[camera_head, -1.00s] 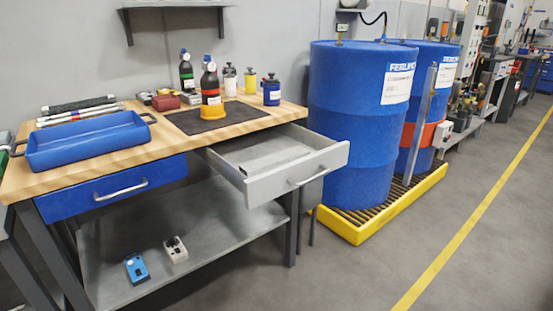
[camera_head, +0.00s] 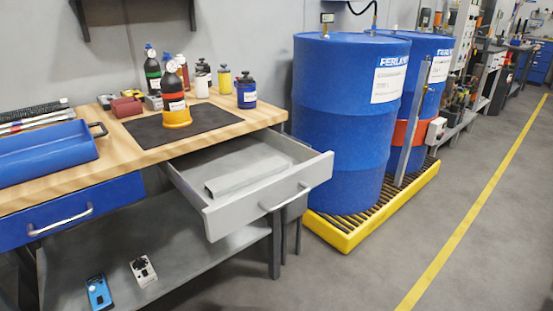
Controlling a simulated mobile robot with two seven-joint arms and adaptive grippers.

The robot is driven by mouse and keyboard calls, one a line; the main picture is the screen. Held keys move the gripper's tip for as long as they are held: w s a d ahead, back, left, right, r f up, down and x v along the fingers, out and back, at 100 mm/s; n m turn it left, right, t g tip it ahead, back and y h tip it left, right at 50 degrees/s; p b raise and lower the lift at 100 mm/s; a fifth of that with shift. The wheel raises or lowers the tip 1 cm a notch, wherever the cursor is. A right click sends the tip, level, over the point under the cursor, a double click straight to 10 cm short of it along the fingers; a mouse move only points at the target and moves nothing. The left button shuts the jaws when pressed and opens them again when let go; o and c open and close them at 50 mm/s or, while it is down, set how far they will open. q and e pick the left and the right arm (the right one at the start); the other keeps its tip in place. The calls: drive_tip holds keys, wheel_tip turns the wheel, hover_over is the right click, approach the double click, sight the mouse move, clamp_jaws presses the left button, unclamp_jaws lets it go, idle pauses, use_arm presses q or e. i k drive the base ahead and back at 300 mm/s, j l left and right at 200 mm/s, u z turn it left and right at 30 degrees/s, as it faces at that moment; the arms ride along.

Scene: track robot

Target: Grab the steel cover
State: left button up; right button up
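A flat grey piece that looks like the steel cover (camera_head: 246,176) lies inside the open grey drawer (camera_head: 262,204) of the workbench. It is tilted slightly across the drawer floor and nothing covers it. The drawer is pulled well out towards me, with its silver handle on the front. Neither of my grippers shows in the head view.
The wooden benchtop (camera_head: 230,122) carries a black mat, several bottles and a blue tray (camera_head: 45,155). A closed blue drawer (camera_head: 70,208) is at left. Two blue drums (camera_head: 340,130) stand on a yellow spill pallet (camera_head: 350,240) right of the drawer. Open floor lies in front.

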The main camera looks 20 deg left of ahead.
sight(226, 184)
drive_tip(key=i+l+z, duration=0.1)
drive_tip(key=i+z, duration=0.3)
drive_tip(key=i, duration=0.35)
drive_tip(key=i+j+z, duration=0.15)
drive_tip(key=i+z, duration=0.3)
drive_tip(key=i, duration=0.25)
drive_tip(key=i+l, duration=0.1)
drive_tip(key=i, duration=1.6)
drive_tip(key=i+u, duration=0.1)
drive_tip(key=u, duration=0.3)
drive_tip(key=i+u, duration=0.1)
drive_tip(key=u, duration=0.25)
drive_tip(key=i+u, duration=0.1)
drive_tip(key=u, duration=0.3)
drive_tip(key=i+l+u, duration=0.1)
drive_tip(key=u, duration=2.1)
drive_tip(key=l+u, duration=0.2)
drive_tip(key=u, duration=0.15)
drive_tip(key=j, duration=0.2)
